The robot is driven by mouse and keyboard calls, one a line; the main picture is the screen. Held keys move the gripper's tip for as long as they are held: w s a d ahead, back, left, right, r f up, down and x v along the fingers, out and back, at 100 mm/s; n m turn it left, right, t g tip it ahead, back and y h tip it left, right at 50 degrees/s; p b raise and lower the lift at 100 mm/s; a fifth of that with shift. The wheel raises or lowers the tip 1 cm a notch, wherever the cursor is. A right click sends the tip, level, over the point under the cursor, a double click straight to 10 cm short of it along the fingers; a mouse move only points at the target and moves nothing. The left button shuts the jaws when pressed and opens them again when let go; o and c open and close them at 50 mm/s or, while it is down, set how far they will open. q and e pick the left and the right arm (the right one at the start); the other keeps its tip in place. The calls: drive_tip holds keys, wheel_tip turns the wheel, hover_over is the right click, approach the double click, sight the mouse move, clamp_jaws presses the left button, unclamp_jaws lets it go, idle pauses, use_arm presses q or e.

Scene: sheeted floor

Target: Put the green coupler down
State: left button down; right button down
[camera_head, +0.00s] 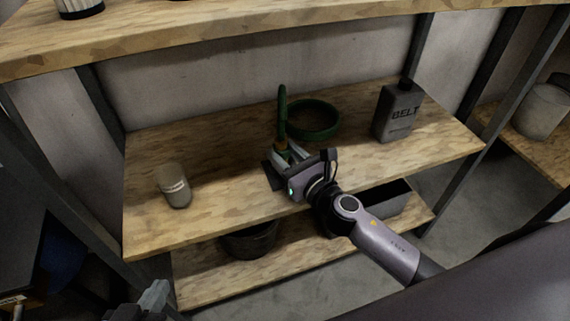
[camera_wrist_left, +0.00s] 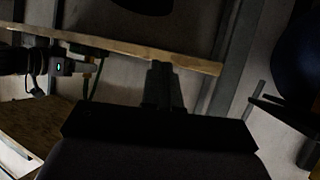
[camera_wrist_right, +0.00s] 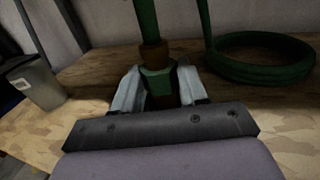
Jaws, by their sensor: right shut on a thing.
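The green coupler (camera_wrist_right: 157,80), with a brown collar, is between the fingers of my right gripper (camera_wrist_right: 158,92) in the right wrist view. The head view shows my right gripper (camera_head: 284,156) shut on the coupler (camera_head: 282,144) over the middle shelf board. A green hose end rises upright from it. The fingers hide part of the coupler, and I cannot tell if it touches the board. The coiled green hose (camera_head: 335,128) lies just behind and to the right. My left gripper (camera_head: 150,298) is low at the bottom left, empty, its fingers together in the left wrist view (camera_wrist_left: 164,82).
A grey cup (camera_head: 174,187) stands at the board's left and a dark BELT bottle (camera_head: 398,115) at its right. The board (camera_head: 225,160) is bare between cup and gripper. An upper shelf (camera_head: 200,30) overhangs the back. A dark round container (camera_head: 250,242) sits on the lower shelf.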

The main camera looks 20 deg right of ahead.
drive_tip(key=shift+f, duration=0.6)
drive_tip(key=shift+f, duration=0.1)
drive_tip(key=shift+f+b, duration=0.15)
drive_tip(key=shift+b, duration=0.25)
drive_tip(key=c, duration=0.6)
unclamp_jaws()
